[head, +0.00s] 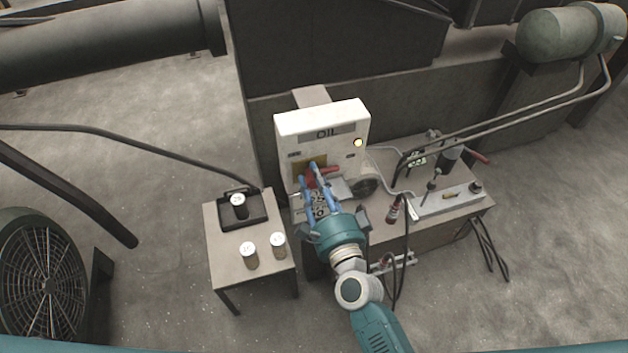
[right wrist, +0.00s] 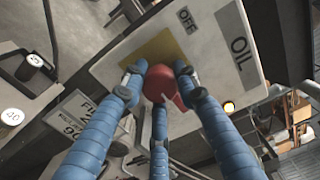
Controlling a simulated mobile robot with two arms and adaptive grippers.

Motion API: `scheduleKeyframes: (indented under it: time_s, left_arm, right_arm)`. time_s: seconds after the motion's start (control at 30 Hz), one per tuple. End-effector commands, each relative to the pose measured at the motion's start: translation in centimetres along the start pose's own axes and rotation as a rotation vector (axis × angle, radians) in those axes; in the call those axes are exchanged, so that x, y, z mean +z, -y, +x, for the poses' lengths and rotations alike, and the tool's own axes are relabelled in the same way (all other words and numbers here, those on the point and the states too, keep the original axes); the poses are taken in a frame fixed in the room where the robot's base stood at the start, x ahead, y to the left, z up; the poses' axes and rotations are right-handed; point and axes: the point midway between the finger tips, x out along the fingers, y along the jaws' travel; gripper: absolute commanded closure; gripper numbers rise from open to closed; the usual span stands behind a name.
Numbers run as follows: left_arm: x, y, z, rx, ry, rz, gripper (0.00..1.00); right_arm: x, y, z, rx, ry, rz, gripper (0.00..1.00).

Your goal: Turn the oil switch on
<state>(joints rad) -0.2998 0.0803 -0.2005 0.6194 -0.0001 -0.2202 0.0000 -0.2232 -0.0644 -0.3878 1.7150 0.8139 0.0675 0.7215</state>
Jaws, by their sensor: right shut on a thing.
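The oil switch is a red rotary handle (right wrist: 160,84) on a yellow plate on the front of a white box labelled OIL (head: 322,118). In the head view the red handle (head: 328,171) points to the right. My right gripper (head: 316,172) reaches up to the box, and its blue fingers are shut around the red handle. In the right wrist view the fingers (right wrist: 158,85) sit on both sides of the handle's hub, with one finger below it. An OFF label (right wrist: 186,19) is on the box near the handle. My left gripper is not in view.
A small table (head: 226,270) at left holds a black tray (head: 257,208) with a jar and two more jars. A lit orange lamp (head: 358,142) is on the box.

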Motion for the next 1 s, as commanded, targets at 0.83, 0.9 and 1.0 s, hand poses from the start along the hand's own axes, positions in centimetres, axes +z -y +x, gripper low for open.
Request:
scheduleKeyframes:
  time_s: [0.83, 0.9, 1.0]
  left_arm:
    - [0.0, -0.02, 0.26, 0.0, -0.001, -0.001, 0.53]
    - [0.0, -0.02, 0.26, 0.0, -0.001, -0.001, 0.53]
    - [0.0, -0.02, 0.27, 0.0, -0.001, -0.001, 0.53]
  right_arm:
    - [-0.67, 0.37, 0.09, -0.011, -0.013, 0.135, 0.96]
    - [-0.68, 0.35, 0.09, -0.011, -0.014, 0.134, 0.58]
    - [-0.56, 0.27, 0.07, -0.009, -0.011, 0.134, 0.51]
